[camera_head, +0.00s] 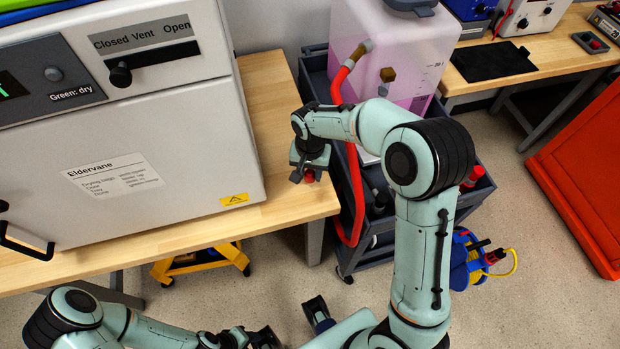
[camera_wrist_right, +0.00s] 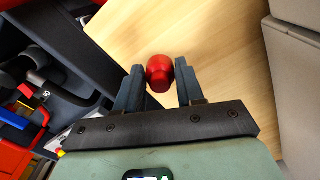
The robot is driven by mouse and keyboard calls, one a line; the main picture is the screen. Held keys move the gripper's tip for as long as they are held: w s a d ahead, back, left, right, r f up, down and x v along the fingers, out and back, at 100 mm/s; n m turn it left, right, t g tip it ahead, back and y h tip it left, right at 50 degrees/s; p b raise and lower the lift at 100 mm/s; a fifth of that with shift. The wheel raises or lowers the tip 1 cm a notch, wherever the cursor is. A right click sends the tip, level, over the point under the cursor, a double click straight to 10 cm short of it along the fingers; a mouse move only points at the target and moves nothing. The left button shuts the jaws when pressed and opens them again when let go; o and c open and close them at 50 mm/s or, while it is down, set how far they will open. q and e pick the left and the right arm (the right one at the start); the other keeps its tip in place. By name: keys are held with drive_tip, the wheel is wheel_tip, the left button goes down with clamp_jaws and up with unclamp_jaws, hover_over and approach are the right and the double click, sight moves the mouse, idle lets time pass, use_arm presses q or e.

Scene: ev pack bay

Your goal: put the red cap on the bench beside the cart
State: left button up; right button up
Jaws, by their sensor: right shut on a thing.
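The red cap (camera_wrist_right: 160,73) is between the fingers of my right gripper (camera_wrist_right: 158,88) in the right wrist view. Both fingers touch its sides. In the head view the cap (camera_head: 309,176) shows as a small red spot below my right gripper (camera_head: 309,172), over the right end of the wooden bench (camera_head: 283,190). I cannot tell whether the cap touches the bench top. The cart (camera_head: 313,68) stands just right of the bench and holds a translucent tank with pink liquid. My left arm is at the bottom left of the head view; its gripper (camera_head: 262,338) is partly cut off.
A large grey oven-like cabinet (camera_head: 150,140) fills the left of the bench. A red hose (camera_head: 352,165) hangs down the cart's near side. The bench strip between cabinet and cart is clear. An orange panel (camera_head: 590,170) stands at the far right.

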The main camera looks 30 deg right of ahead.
sight(310, 185)
drive_tip(key=shift+f, duration=1.95)
drive_tip(key=shift+f+b, duration=0.2)
drive_tip(key=shift+b, duration=0.1)
drive_tip(key=o, duration=1)
drive_tip(key=shift+o, duration=0.2)
drive_tip(key=shift+r, duration=0.1)
drive_tip(key=shift+r, duration=0.45)
wheel_tip(310, 185, up, 11)
drive_tip(key=shift+r+p, duration=0.2)
drive_tip(key=shift+p, duration=0.55)
